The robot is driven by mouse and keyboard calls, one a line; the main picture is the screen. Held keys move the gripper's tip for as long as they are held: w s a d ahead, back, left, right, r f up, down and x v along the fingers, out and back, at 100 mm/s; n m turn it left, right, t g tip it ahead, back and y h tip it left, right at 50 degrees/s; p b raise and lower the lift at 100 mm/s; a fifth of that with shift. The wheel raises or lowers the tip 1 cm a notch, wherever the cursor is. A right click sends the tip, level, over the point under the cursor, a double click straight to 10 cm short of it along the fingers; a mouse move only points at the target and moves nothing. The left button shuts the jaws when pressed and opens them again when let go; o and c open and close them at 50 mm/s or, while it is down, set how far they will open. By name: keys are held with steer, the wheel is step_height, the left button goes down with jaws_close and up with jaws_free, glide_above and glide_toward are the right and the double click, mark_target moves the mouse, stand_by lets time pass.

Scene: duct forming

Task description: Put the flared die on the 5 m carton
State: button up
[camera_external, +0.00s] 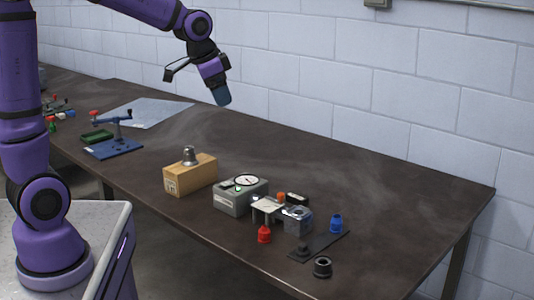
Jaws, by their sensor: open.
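A grey metal bell-shaped piece (189,156), which looks like the flared die, stands upright on top of a tan carton (192,179). The carton has a small pale label on its front end, too small to read. The carton sits on the dark table near its front edge. My gripper (221,95) is open and empty. It points down in the air, above and to the right of the carton and apart from it. Its fingers are small and partly hidden in this view.
A grey gauge box (240,194) stands right of the carton. A blue hand tool (115,147) stands at left. The table's back right is clear.

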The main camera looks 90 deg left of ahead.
steer(key=s+d+r+m, duration=0.15)
steer(key=s+d, duration=0.25)
steer(key=d, duration=0.4)
steer(key=s+d+r, duration=0.2)
steer(key=s+d, duration=0.1)
steer(key=d, duration=0.4)
steer(key=s+d+f+m+t+h, duration=0.1)
steer(key=s+d+f+h, duration=0.1)
steer(key=s+d, duration=0.7)
steer(key=s, duration=0.3)
steer(key=shift+s+d, duration=0.2)
steer(key=shift+s, duration=0.15)
